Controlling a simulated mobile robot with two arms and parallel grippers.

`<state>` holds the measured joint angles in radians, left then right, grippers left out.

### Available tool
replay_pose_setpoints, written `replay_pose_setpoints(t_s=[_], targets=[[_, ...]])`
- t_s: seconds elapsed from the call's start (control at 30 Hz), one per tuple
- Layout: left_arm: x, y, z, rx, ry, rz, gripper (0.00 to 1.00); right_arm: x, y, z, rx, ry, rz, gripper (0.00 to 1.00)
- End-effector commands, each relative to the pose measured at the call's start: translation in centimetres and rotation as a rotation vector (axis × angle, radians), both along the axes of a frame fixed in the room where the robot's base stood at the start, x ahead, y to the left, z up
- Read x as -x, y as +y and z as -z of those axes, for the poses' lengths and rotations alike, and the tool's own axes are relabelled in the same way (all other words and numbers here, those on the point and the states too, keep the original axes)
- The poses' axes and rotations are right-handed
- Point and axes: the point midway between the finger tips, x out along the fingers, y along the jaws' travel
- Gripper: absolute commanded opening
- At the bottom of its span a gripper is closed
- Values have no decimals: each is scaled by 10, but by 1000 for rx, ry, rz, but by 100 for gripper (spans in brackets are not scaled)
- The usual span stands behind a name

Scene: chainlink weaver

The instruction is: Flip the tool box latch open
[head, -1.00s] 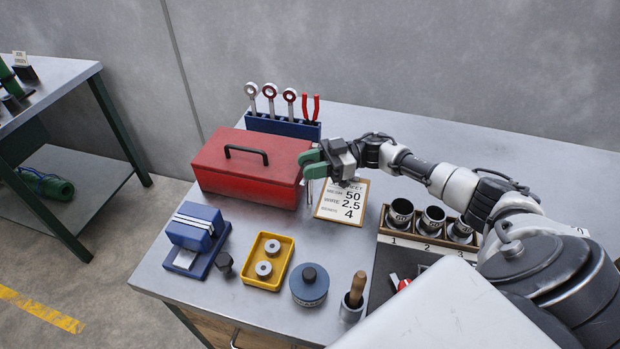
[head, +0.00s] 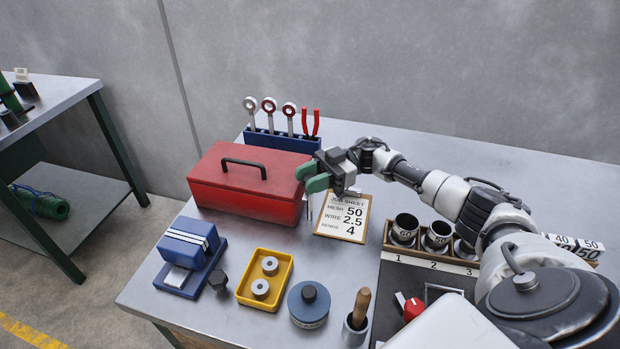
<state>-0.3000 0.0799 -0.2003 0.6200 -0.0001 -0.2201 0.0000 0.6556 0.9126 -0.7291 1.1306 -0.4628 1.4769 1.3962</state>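The red tool box (head: 240,197) sits closed at the back left of the bench, with a black handle on its lid. My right gripper (head: 309,179) is at the box's right end, its green fingertips close against that side near the lid's edge. A thin metal piece, perhaps the latch (head: 308,207), hangs just below the fingertips; its upper part is hidden. The fingers look slightly apart, but I cannot tell whether they are open or shut on the latch. My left gripper is not in view.
A job sheet board (head: 343,216) lies just below my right gripper. A blue tool rack (head: 282,140) stands behind the box. A blue block (head: 190,255), a yellow tray (head: 264,304) and a round blue container (head: 308,304) stand in front. A cup holder (head: 432,259) is to the right.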

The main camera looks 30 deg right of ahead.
Motion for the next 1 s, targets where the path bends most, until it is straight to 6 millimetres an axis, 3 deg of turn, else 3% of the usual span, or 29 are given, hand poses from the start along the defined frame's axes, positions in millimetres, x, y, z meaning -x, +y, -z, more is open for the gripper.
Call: replay_pose_setpoints(t_s=[0.03, 0.13, 0.47, 0.7, 1.0], targets=[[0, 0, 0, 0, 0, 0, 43, 0, 0, 0, -1, -1, 0, 44], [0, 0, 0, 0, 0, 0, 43, 0, 0, 0, -1, -1, 0, 57], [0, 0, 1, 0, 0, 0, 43, 0, 0, -4, 0, -2, 0, 57], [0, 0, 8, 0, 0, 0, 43, 0, 0, -42, 2, -7, -1, 57], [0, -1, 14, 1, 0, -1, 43, 55, -29, -75, 6, 1, 1, 57]])
